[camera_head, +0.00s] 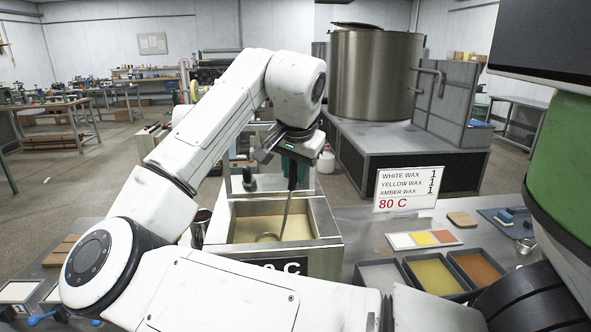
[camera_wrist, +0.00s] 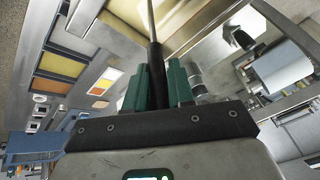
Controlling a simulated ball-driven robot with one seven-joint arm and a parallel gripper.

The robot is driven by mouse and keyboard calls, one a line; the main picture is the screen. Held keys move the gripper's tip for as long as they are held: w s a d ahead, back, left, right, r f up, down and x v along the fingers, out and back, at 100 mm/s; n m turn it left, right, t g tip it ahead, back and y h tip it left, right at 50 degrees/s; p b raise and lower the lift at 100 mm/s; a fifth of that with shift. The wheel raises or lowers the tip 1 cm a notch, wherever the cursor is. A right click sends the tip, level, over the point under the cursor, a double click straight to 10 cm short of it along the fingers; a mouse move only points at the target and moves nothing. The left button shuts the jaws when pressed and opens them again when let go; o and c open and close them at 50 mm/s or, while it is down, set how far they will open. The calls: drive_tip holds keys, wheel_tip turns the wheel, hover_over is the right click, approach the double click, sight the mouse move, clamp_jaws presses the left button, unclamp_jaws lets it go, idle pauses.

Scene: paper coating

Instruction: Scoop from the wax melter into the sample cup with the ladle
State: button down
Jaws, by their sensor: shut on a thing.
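The wax melter (camera_head: 328,250) is an open metal box with pale yellow wax (camera_head: 250,228) inside, in the middle of the head view. My gripper (camera_head: 291,166) is above it, its green fingers shut on the black handle of the ladle (camera_head: 285,215). The ladle's thin shaft slants down into the melter. Its round bowl (camera_head: 267,237) is at the wax surface; I cannot tell how deep or how full it is. The wrist view shows the ladle (camera_wrist: 153,32) between both fingers, its bowl out of sight. A small metal cup (camera_head: 525,246), possibly the sample cup, stands far right.
Trays of white (camera_head: 383,277), yellow (camera_head: 433,274) and amber (camera_head: 477,268) material lie right of the melter. Behind them are a colour card (camera_head: 424,239) and a wax sign (camera_head: 408,189). A dark can (camera_head: 201,224) stands left of the melter. A large steel tank (camera_head: 374,80) is behind.

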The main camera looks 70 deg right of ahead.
drive_tip(key=shift+f+b, duration=2.15)
drive_tip(key=shift+f, duration=0.3)
drive_tip(key=d+p, duration=0.3)
drive_tip(key=d, duration=0.4)
drive_tip(key=shift+w+d+r+p, duration=0.15)
drive_tip(key=shift+w+d+p, duration=0.05)
drive_tip(key=shift+d+p, duration=0.1)
wheel_tip(320, 180, up, 16)
drive_tip(key=p, duration=0.7)
drive_tip(key=shift+p, duration=0.4)
idle(0.8)
drive_tip(key=shift+a, duration=0.1)
idle(0.8)
